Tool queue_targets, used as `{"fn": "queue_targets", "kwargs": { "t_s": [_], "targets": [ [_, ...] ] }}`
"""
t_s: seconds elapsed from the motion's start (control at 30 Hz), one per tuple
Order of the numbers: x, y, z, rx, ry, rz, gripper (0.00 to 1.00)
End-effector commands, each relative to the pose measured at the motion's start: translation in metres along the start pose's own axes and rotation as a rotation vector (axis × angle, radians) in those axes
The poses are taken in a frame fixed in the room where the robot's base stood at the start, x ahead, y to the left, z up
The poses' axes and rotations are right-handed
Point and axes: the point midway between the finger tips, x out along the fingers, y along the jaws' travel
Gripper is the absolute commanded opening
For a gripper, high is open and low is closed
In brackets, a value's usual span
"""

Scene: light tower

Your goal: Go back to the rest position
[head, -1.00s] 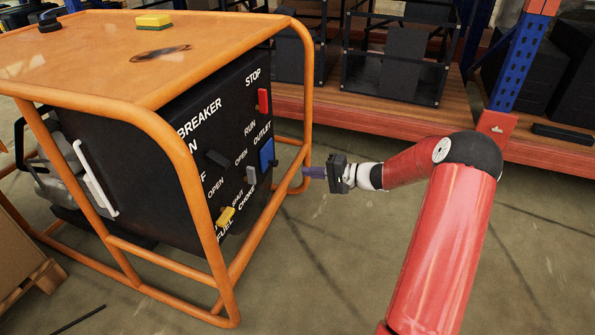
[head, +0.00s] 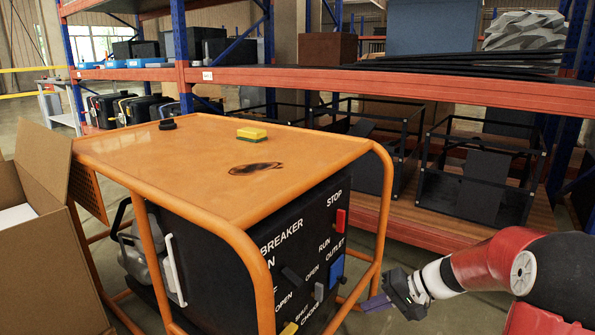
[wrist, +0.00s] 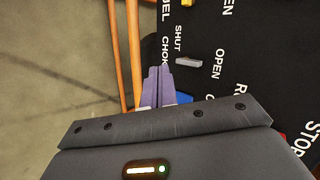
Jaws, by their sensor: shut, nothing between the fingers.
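My gripper (head: 377,303) is at the lower right of the head view, with my red arm behind it. Its fingers are purple, shut together and empty. They point left, close to the orange frame of the generator (head: 215,165). In the wrist view my gripper (wrist: 158,72) points at the black control panel (wrist: 255,55) and an orange frame tube. The panel carries a red stop switch (head: 341,220), a blue outlet cover (head: 336,268), a yellow fuel lever (head: 289,329) and a grey choke lever (wrist: 188,62). I cannot tell whether the fingers touch the frame.
A yellow sponge (head: 252,134), a black cap (head: 167,124) and a dark stain lie on the generator's orange top. An open cardboard box (head: 45,275) stands at the left. Shelving with an orange beam (head: 400,88) and black crates stands behind.

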Motion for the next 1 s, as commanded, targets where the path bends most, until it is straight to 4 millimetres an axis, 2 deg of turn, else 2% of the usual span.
{"fn": "queue_targets", "kwargs": {
  "t_s": [0.03, 0.2, 0.4, 0.6, 0.8, 1.0],
  "targets": [
    [-0.009, -0.024, 0.02, -0.038, -0.018, 0.077, 0.0],
    [-0.035, -0.067, 0.082, -0.137, -0.037, 0.322, 0.0],
    [-0.078, -0.102, 0.149, -0.257, 0.029, 0.559, 0.0],
    [-0.122, -0.12, 0.204, -0.373, 0.16, 0.713, 0.0],
    [-0.15, -0.122, 0.233, -0.447, 0.269, 0.773, 0.0],
    [-0.156, -0.12, 0.24, -0.464, 0.3, 0.785, 0.0]
  ]
}}
